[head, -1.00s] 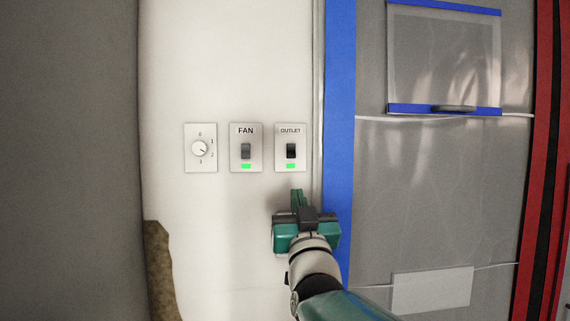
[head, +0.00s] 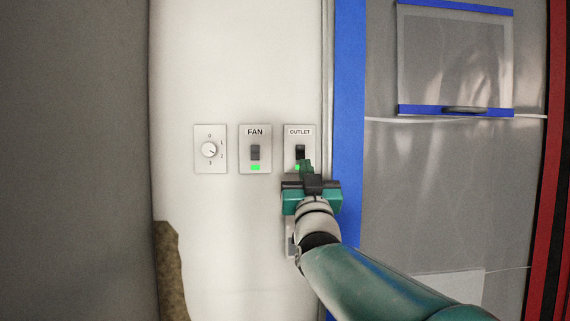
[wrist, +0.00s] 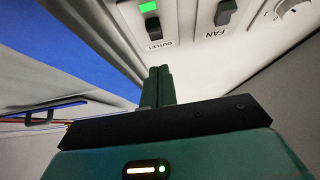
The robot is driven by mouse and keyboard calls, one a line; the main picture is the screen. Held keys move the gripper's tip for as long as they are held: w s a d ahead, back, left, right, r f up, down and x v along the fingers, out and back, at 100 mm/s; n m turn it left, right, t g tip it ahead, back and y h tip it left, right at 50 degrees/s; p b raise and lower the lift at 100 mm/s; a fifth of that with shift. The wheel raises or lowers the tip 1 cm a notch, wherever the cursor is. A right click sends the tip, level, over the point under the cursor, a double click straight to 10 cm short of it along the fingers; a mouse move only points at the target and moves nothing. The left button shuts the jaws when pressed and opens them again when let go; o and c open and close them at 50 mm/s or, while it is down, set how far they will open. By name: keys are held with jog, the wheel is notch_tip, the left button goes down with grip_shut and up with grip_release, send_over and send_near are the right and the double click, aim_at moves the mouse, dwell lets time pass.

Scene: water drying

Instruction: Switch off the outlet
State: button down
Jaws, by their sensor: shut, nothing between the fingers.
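The outlet switch (head: 300,151) is a dark rocker on a white plate labelled OUTLET, on the white wall in the head view. A green light (head: 297,168) below it is lit and partly covered by my gripper. In the wrist view the outlet switch (wrist: 154,24) appears upside down, with its green light (wrist: 149,6) lit. My gripper (head: 306,164) is shut and empty, its fingertips just in front of the lower part of the outlet plate. Whether they touch the plate cannot be told.
The fan switch (head: 255,152), with a lit green light, is left of the outlet. A dial (head: 209,149) is further left. A blue strip (head: 347,100) and grey panel (head: 430,180) stand to the right. A plate below the outlet is mostly hidden by my arm.

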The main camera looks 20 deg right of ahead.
aim_at(300, 151)
jog(key=w, duration=0.3)
jog(key=w+d+r, duration=0.1)
jog(key=w, duration=0.1)
jog(key=shift+w+d, duration=0.1)
jog(key=shift+w, duration=0.1)
jog(key=shift+w+d, duration=0.1)
jog(key=shift+w, duration=0.35)
